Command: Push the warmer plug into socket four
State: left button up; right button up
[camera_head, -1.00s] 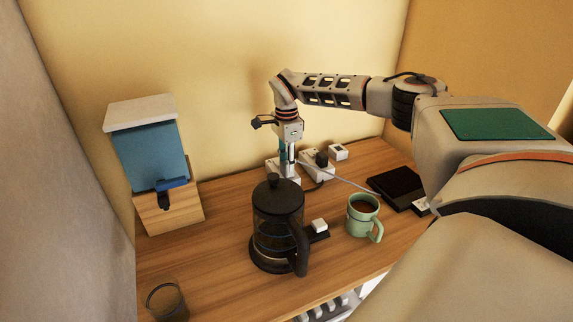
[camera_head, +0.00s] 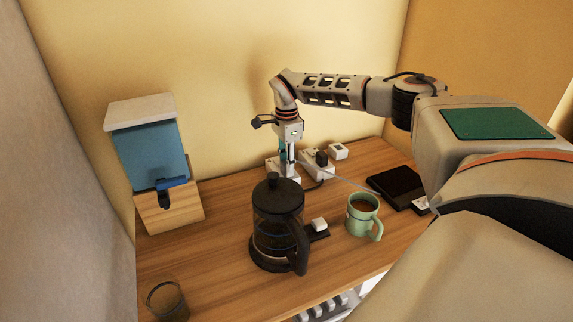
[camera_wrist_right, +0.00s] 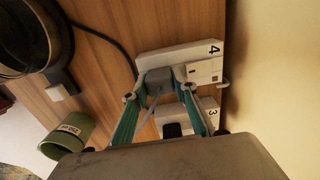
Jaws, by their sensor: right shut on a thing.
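My right gripper (camera_head: 287,165) points straight down over the white socket blocks at the back of the counter. In the right wrist view the right gripper (camera_wrist_right: 160,88) is shut on a grey plug (camera_wrist_right: 160,80) with a grey cord. The plug lies over the left part of the white block marked 4, socket four (camera_wrist_right: 205,52). I cannot tell whether the plug is seated or just above it. In the head view the block (camera_head: 270,163) is partly hidden by the gripper and the coffee press. My left gripper is not in view.
The neighbouring block marked 3 (camera_wrist_right: 207,117) holds a black plug (camera_head: 321,158). A coffee press (camera_head: 277,225) stands in front of the sockets. A green mug (camera_head: 361,217) and a flat black pad (camera_head: 393,187) are to the right. A blue dispenser (camera_head: 150,158) stands left.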

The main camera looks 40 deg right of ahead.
jog(key=shift+s+f, duration=0.15)
jog(key=shift+f, duration=0.05)
jog(key=o, duration=1.1)
jog(key=shift+o, duration=0.3)
jog(key=shift+r, duration=0.1)
jog(key=o, duration=0.5)
jog(key=shift+c, duration=0.2)
jog(key=shift+r, duration=3.5)
